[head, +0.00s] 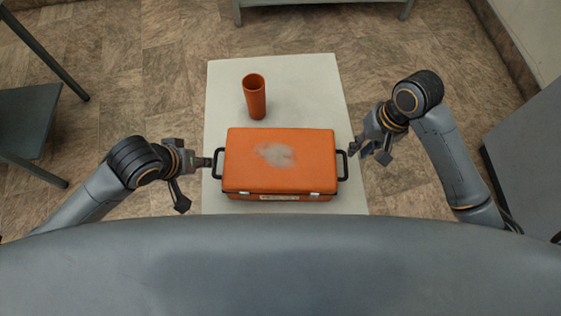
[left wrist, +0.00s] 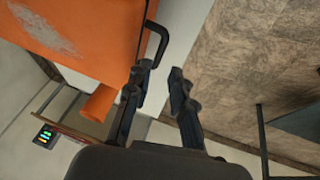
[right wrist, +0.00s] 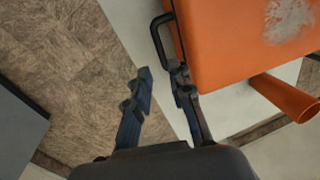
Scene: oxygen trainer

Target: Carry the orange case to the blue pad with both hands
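The orange case (head: 280,160) lies flat on a pale table (head: 222,90), with a grey-white patch on its lid and a black handle on each side. My left gripper (head: 195,182) is open beside the left handle (head: 217,164). In the left wrist view that handle (left wrist: 157,42) lies just beyond the open fingertips (left wrist: 161,74), nearer one finger. My right gripper (head: 368,153) is open beside the right handle (head: 344,166). In the right wrist view that handle (right wrist: 157,36) lies just past the fingertips (right wrist: 158,72), nearer one finger. Neither gripper holds anything. I see no blue pad.
An orange cylinder (head: 255,97) stands on the table behind the case. A dark table or bench (head: 28,120) is at the left, and a grey cabinet-like surface (head: 530,140) at the right. A small panel with coloured lights (left wrist: 44,136) shows in the left wrist view.

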